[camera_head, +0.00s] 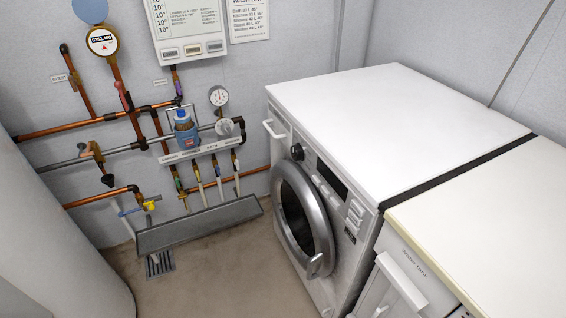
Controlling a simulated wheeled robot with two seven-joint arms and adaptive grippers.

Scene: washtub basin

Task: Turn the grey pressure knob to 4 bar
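A small grey round knob (224,127) sits on the wall pipework, left of the washing machine. It is too small for me to read any marking or its setting. A round white pressure gauge (219,96) stands just above it; its needle and numbers are too small to read. Neither of my grippers is in view.
A white washing machine (380,110) with a round door (303,215) stands right of the pipes. A grey trough (200,224) lies below. The floor (230,280) in front is clear.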

